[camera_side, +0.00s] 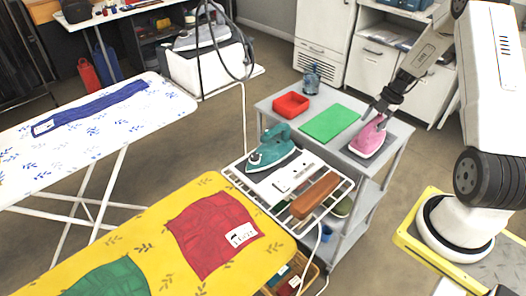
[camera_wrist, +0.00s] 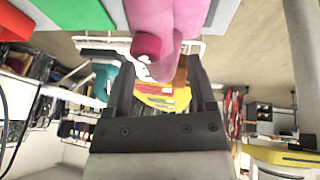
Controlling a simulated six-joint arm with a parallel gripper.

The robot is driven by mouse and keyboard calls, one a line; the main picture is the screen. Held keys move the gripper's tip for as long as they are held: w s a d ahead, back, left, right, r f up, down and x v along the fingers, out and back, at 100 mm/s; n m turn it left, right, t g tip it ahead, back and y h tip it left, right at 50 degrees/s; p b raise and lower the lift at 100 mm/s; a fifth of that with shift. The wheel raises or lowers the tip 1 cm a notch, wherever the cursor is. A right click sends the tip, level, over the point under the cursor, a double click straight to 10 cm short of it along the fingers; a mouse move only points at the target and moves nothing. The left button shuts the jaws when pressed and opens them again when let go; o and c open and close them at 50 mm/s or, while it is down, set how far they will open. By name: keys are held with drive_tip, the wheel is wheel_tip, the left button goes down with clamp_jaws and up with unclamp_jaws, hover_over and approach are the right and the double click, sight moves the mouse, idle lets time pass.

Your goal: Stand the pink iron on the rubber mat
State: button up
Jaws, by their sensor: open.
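The pink iron (camera_side: 368,137) is at the right end of the grey trolley top (camera_side: 272,103), on or over a dark grey patch I cannot make out clearly. In the wrist view, the pink iron (camera_wrist: 165,18) fills the top centre, just beyond my fingertips. My gripper (camera_side: 372,112) is open, close above and beside the iron's handle; contact is unclear. In the wrist view, my gripper (camera_wrist: 160,64) has its fingers apart with nothing clasped between them. A flat green mat (camera_side: 328,123) lies bare on the trolley, left of the iron; I cannot tell if it is rubber.
A teal iron (camera_side: 270,148) and a brown wooden block (camera_side: 315,196) are on the wire rack (camera_side: 233,177) of the yellow ironing board (camera_side: 150,232). White cabinets (camera_side: 385,60) stand behind.

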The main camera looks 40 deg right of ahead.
drive_tip(key=v, duration=1)
drive_tip(key=shift+r, duration=0.35)
drive_tip(key=w+a+r+m+g+h, duration=0.15)
drive_tip(key=a+m, duration=0.55)
drive_tip(key=a, duration=0.7)
drive_tip(key=w+a+m+t+h, duration=0.1)
drive_tip(key=a+m+h, duration=0.35)
drive_tip(key=a, duration=0.85)
drive_tip(key=s+a+m+y, duration=0.1)
drive_tip(key=s+a+m, duration=0.3)
drive_tip(key=a+m, duration=0.3)
drive_tip(key=shift+s+a+f+t, duration=0.2)
drive_tip(key=shift+s+a+t, duration=0.25)
drive_tip(key=shift+a, duration=0.45)
